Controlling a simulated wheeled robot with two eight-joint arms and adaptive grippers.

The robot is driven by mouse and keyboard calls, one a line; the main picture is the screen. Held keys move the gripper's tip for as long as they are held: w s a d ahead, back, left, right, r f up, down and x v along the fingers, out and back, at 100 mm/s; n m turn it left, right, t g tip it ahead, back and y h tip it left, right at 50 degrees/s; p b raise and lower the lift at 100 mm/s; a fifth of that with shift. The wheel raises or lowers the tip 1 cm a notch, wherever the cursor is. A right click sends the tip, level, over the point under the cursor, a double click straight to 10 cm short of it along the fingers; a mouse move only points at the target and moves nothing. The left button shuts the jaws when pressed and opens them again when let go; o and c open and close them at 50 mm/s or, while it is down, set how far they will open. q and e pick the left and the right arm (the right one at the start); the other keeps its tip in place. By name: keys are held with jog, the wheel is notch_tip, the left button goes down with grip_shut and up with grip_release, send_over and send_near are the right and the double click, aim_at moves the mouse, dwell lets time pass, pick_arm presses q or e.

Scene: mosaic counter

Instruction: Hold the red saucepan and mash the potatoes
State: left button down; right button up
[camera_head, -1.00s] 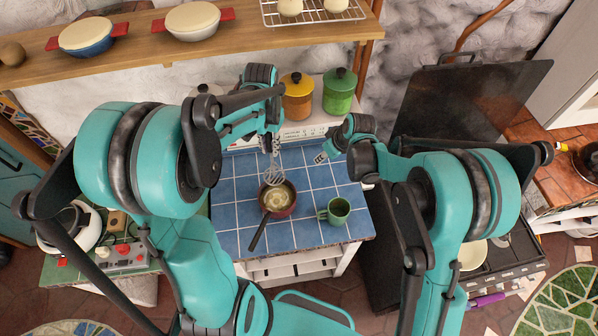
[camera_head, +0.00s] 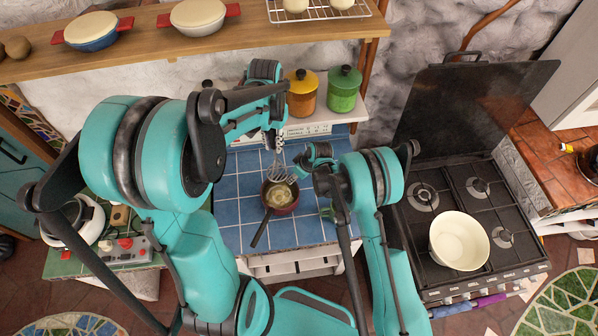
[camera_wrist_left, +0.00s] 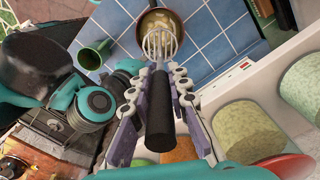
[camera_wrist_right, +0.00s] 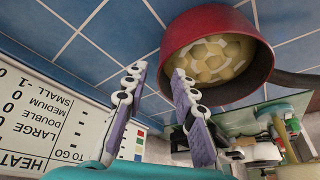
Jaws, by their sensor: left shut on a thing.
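The red saucepan (camera_head: 294,209) stands on the blue tiled counter, its dark handle pointing toward the front left. Pale potato chunks (camera_wrist_right: 215,60) lie inside it. My left gripper (camera_wrist_left: 160,76) is shut on the dark handle of a masher (camera_wrist_left: 172,110). The masher's wire head (camera_head: 279,171) hangs over the saucepan; I cannot tell whether it touches the potatoes. My right gripper (camera_wrist_right: 157,78) is open and empty. In the right wrist view its fingers are beside the saucepan, one close to the wall, and the wall is not between them. In the head view the right fingers are mostly hidden.
A green mug (camera_wrist_left: 95,55) stands on the counter near the saucepan, mostly hidden by my right arm in the head view. Orange (camera_head: 303,97) and green (camera_head: 343,92) canisters stand behind. A stove with a cream bowl (camera_head: 459,241) is at right. A wooden shelf (camera_head: 225,46) overhangs the back.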

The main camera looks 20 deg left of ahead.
jog(key=shift+x, duration=1.8)
grip_shut()
